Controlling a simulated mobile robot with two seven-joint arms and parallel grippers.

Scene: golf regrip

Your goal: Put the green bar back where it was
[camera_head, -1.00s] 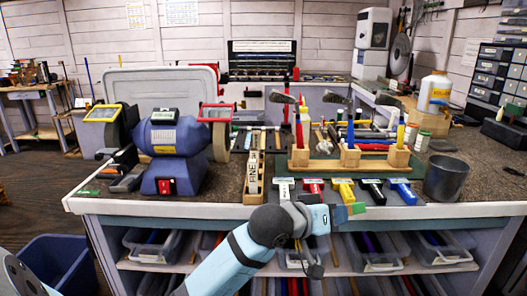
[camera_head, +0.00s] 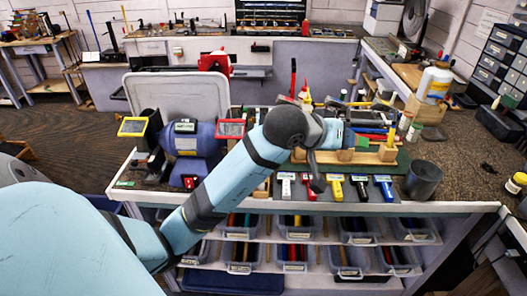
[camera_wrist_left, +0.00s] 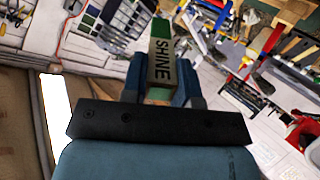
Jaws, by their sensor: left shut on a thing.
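The green bar (camera_wrist_left: 160,45) is a short block with a white label reading SHINE. In the left wrist view it stands between the two blue fingers of my left gripper (camera_wrist_left: 160,82), which is shut on it. In the head view my left gripper (camera_head: 338,134) is above the bench, in front of the wooden club stand, and a bit of green shows at its tip. My left forearm crosses over the middle of the bench and hides most of the wooden holder (camera_head: 262,190) there. My right gripper is not in view.
A blue bench grinder (camera_head: 190,140) stands at the left of the bench.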

